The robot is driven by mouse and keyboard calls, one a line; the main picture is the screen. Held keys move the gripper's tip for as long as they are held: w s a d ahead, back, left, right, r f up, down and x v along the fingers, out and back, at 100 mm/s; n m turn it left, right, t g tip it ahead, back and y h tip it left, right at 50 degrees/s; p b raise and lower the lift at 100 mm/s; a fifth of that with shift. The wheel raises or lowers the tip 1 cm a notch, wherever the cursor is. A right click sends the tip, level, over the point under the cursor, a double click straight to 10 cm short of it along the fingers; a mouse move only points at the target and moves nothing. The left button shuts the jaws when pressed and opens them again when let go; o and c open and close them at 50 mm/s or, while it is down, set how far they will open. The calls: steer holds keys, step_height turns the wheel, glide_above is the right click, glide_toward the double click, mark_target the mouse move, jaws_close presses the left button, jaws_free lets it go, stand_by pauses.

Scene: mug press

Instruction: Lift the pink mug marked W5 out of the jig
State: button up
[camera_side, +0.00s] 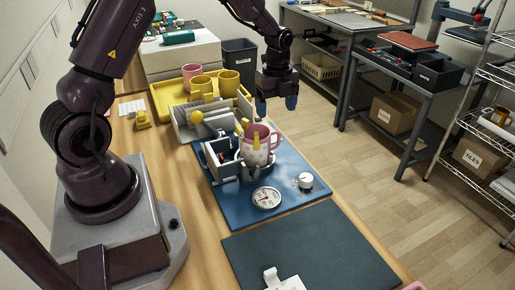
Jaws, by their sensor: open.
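A pink mug (264,146) sits upright in the jig (222,158) on the blue base plate (285,205). Its pale markings are too small to read, so I cannot confirm W5. Yellow jig parts stand in front of it and hide some of it, and grey clamp parts surround its lower end. My gripper (277,104) points down, open, with blue fingertips apart and nothing between them. In the picture it is above and slightly right of the mug, not touching it. A second pink mug (192,71) stands farther back.
A yellow tray (160,97) with yellow mugs (228,83) lies behind the jig. A round gauge (266,198) and white knob (305,181) sit on the plate. A dark mat (310,250) in front is mostly clear.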

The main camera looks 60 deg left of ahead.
mark_target(262, 145)
step_height(262, 145, down, 9)
steer(key=shift+s, duration=0.1)
steer(key=shift+r, duration=0.1)
steer(key=c, duration=1.2)
